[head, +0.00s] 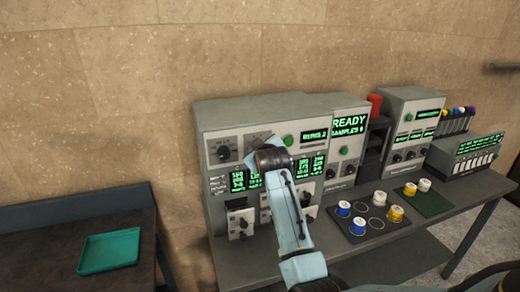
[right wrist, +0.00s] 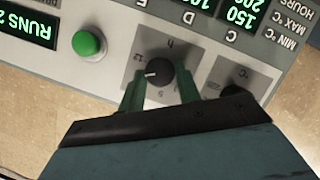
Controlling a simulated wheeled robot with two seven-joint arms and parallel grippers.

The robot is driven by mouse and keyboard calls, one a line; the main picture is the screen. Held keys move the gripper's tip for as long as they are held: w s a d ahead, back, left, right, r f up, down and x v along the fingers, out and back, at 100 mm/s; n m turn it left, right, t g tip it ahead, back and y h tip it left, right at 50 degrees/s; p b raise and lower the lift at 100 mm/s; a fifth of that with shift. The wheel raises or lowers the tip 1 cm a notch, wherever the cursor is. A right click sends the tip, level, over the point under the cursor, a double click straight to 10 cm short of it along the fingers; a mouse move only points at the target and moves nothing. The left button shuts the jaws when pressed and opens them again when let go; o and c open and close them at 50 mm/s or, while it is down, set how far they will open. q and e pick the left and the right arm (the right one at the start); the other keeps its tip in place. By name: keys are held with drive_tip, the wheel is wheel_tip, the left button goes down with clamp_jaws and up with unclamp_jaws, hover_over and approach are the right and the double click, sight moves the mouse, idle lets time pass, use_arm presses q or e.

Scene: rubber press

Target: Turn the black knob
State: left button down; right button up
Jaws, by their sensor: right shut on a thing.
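The black knob (right wrist: 160,74) has a white pointer line and sits on a grey dial plate marked "h" and "12" on the press machine (head: 213,193). My right gripper (right wrist: 160,84) has its green fingers on both sides of this knob and is shut on it. In the head view my right gripper (head: 272,158) is against the machine's upper front and hides the knob; part of the dial plate (head: 257,138) shows above it. A second black knob (right wrist: 232,91) on a "°C" plate is beside it, partly behind the gripper. My left gripper is out of view.
A green button (right wrist: 88,42) is close beside the dial plate. Green number displays (head: 237,180) are below the dials. A mat (head: 353,233) with several blue- and yellow-marked pots lies on the bench. A teal tray (head: 108,251) is on the left table.

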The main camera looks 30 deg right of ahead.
idle(0.5)
drive_tip(key=o, duration=1)
drive_tip(key=shift+s, duration=0.1)
drive_tip(key=b+v, duration=0.1)
drive_tip(key=v, duration=1.2)
drive_tip(key=shift+s+a+b, duration=0.1)
drive_tip(key=shift+b, duration=0.25)
drive_tip(key=shift+c, duration=0.5)
